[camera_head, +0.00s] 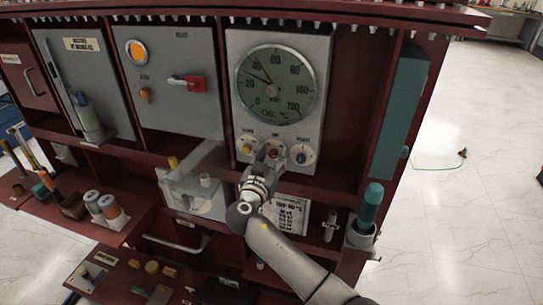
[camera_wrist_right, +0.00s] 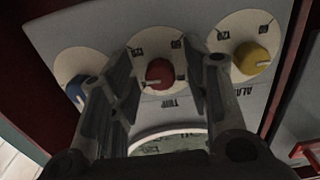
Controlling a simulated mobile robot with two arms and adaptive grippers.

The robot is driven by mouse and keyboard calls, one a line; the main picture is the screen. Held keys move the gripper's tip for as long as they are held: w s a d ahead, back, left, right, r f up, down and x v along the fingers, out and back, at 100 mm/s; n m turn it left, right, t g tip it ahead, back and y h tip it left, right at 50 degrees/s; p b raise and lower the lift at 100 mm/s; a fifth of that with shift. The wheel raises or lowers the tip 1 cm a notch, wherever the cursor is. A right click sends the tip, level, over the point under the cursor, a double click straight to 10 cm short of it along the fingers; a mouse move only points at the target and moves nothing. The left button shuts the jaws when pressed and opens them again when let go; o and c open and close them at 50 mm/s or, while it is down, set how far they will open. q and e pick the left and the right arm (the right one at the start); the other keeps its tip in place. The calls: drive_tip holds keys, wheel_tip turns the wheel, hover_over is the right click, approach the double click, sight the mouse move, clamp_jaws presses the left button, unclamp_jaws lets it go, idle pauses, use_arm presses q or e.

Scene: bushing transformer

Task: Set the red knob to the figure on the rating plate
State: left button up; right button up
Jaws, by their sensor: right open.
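The red knob (camera_head: 272,152) is the middle one of three below the oil temperature gauge (camera_head: 275,87). In the right wrist view the red knob (camera_wrist_right: 160,72) sits on a pale round dial, with a light mark at its lower left. My right gripper (camera_head: 265,168) is open just below the knob in the head view. In the wrist view its fingers (camera_wrist_right: 162,68) stand apart on either side of the knob; contact cannot be told. The rating plate (camera_head: 290,212) is partly hidden by my right arm, and its figures are too small to read. My left gripper is not in view.
A yellow knob (camera_head: 247,147) and a blue knob (camera_head: 301,155) flank the red one closely. A clear box (camera_head: 190,190) stands left of my right arm. A teal-topped item (camera_head: 371,203) in a grey holder is to its right.

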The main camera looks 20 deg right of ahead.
clamp_jaws()
drive_tip(key=shift+f, duration=0.1)
